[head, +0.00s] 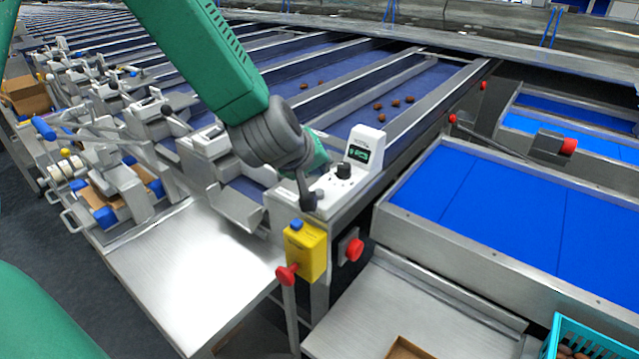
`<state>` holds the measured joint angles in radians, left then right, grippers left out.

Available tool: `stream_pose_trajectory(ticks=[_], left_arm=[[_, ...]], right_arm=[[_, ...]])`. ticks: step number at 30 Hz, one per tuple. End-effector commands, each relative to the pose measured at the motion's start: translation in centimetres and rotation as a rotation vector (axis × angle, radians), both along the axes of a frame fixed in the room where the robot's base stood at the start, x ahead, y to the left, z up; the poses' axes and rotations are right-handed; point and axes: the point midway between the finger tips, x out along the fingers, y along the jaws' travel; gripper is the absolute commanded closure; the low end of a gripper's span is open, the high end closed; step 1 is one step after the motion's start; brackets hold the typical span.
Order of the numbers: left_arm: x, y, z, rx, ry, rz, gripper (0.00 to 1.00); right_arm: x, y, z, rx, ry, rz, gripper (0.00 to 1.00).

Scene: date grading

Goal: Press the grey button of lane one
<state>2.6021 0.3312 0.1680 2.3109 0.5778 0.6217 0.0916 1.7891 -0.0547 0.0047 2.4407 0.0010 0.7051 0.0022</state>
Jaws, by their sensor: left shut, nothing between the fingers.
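The lane control box (335,190) at the end of the nearest lane has a pale top with a black knob (343,170) and an upright display (365,147) with a green-lit screen. My left gripper (308,201) comes down from the upper left, and its dark fingers are shut and empty. The fingertips are at the left front part of the pale top, left of the knob; I cannot tell whether they touch it. I cannot make out the grey button; the gripper may be covering it. My right gripper is not in view.
A yellow box (305,250) with a blue button stands below the fingers, with a red knob (287,275) and a red stop button (352,250) close by. A bare steel table (190,265) lies to the left, a blue belt (520,215) to the right. Several dates lie on the lanes.

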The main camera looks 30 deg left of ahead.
Motion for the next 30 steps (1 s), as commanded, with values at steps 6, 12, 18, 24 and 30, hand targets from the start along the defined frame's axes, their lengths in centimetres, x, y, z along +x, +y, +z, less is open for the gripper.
stream_pose_trajectory(ticks=[6, 12, 18, 24, 30], left_arm=[[0.0, 0.0, 2.6, 0.000, 0.000, 0.000, 1.00], [0.0, 0.0, 2.8, 0.000, 0.000, 0.000, 1.00], [0.0, 0.0, 2.7, 0.000, 0.000, 0.000, 1.00], [0.0, 0.0, 2.7, 0.000, 0.000, 0.000, 1.00], [0.0, 0.0, 2.7, 0.000, 0.000, 0.000, 1.00]], right_arm=[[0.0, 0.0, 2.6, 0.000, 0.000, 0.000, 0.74], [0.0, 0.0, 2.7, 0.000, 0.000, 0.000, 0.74], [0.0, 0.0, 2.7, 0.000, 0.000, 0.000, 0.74], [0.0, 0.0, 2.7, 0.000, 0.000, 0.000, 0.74], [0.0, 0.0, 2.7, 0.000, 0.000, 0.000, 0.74]])
